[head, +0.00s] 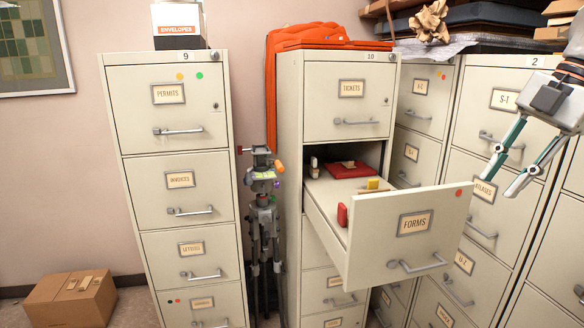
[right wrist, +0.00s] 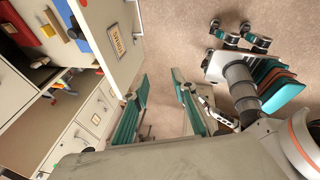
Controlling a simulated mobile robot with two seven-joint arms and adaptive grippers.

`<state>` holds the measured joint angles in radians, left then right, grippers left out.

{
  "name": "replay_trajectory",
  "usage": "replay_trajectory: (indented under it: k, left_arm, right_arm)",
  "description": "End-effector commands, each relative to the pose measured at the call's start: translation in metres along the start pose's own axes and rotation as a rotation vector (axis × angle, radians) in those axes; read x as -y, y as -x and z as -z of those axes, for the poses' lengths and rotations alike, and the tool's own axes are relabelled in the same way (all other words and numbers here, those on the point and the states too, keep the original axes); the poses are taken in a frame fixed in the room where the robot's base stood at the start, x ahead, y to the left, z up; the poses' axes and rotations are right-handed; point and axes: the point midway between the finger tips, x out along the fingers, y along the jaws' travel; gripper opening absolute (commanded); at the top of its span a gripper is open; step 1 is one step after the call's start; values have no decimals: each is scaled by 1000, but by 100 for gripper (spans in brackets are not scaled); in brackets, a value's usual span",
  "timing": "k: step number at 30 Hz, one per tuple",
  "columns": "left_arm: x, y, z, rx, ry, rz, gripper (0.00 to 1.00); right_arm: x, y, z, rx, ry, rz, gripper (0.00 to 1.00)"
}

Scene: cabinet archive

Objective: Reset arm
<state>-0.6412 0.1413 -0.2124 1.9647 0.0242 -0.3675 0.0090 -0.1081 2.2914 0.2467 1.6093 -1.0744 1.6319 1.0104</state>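My right gripper (head: 497,188) is at the right edge of the head view, with its two teal fingers pointing down and left. It is open, with nothing between the fingers. It hangs to the right of the open FORMS drawer (head: 372,248), apart from the drawer front. In the right wrist view the fingers (right wrist: 160,76) are spread with carpet between them, and the drawer front (right wrist: 114,40) is to their left. My left gripper is in neither view.
The open drawer juts from the middle cabinet (head: 345,118) and holds a red folder (head: 350,169), a yellow block (head: 373,184) and a red block (head: 342,215). More cabinets (head: 490,130) stand close behind my right gripper. A tripod (head: 263,200) and cardboard box (head: 70,300) are left.

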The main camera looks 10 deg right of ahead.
Motion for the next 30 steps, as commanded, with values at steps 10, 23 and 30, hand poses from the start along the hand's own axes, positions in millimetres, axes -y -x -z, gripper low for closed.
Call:
replay_trajectory:
  k: [10,23,30]
  left_arm:
    - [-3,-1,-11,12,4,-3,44]
    - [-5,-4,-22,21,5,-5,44]
    - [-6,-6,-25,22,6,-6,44]
  right_arm:
    - [8,-140,-50,-386,43,-289,26]
    - [44,-312,-76,-599,-206,-741,26]
    - [87,-409,-73,-571,-469,-909,26]
